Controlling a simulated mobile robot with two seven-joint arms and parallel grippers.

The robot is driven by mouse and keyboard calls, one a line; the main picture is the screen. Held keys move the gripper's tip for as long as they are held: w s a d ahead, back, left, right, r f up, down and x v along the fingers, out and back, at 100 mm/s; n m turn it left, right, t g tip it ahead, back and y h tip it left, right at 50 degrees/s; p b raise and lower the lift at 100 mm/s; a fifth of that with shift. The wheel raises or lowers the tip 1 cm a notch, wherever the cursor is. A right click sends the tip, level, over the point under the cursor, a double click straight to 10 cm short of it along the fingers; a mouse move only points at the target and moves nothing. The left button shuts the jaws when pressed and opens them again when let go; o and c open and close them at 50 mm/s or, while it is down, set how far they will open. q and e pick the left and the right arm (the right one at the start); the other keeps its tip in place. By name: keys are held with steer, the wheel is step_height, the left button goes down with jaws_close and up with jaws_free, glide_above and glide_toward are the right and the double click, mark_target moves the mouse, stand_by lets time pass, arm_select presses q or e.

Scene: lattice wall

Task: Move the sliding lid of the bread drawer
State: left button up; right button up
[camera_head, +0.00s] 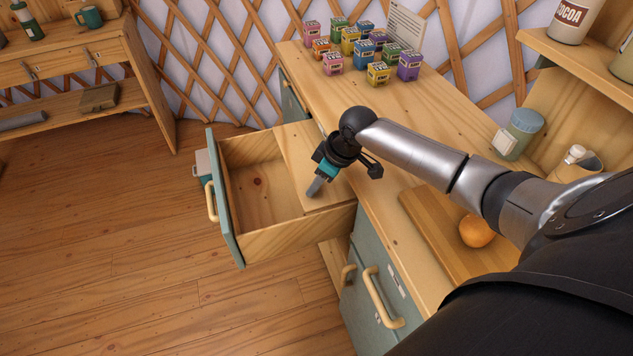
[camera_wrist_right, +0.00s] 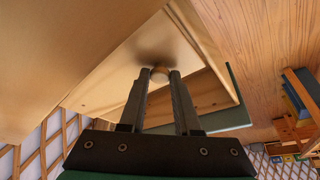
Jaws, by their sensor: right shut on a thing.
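The bread drawer (camera_head: 224,205) is pulled out from the counter, with a teal front and a pale wooden handle. Its sliding lid (camera_head: 298,155), a light wood panel, covers the part nearest the counter, and the front part is uncovered and looks empty. My right gripper (camera_head: 314,188) points down at the lid. In the right wrist view its two dark fingers are shut on a small round knob (camera_wrist_right: 159,76) on the lid (camera_wrist_right: 120,72). The knob is hidden by the gripper in the head view. My left gripper is not in view.
Several coloured small boxes (camera_head: 351,42) stand at the counter's far end. A cutting board (camera_head: 440,232) with an orange fruit (camera_head: 476,231) lies nearer, under my right arm. A jar (camera_head: 524,131) stands by the shelf. Clear floor (camera_head: 110,250) lies left of the drawer.

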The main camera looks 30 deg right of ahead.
jaws_close()
stand_by(0.9)
